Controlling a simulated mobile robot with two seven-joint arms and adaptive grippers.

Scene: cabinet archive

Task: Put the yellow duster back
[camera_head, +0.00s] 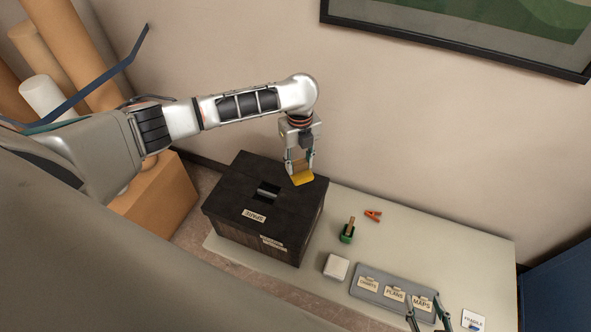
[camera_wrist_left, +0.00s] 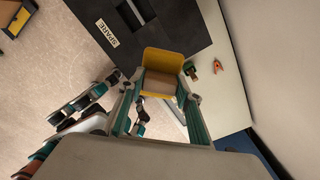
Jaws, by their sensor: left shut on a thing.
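The yellow duster (camera_head: 302,178) has a yellow head and, in the left wrist view, a brown wood-coloured block (camera_wrist_left: 158,82) between my fingers. My left gripper (camera_head: 299,166) is shut on it, pointing down, and holds it at the back right corner of the dark box (camera_head: 227,212). I cannot tell whether the duster touches the box lid. The yellow head also shows in the left wrist view (camera_wrist_left: 168,58).
The box has a lid slot and a SPARE label (camera_head: 254,216). On the pale table (camera_head: 440,235) are a green object with a brown handle (camera_head: 347,233), an orange clip (camera_head: 373,215), a white block (camera_head: 336,266), a grey tray (camera_head: 362,294) with labelled cards, and a FRAGILE card (camera_head: 473,320).

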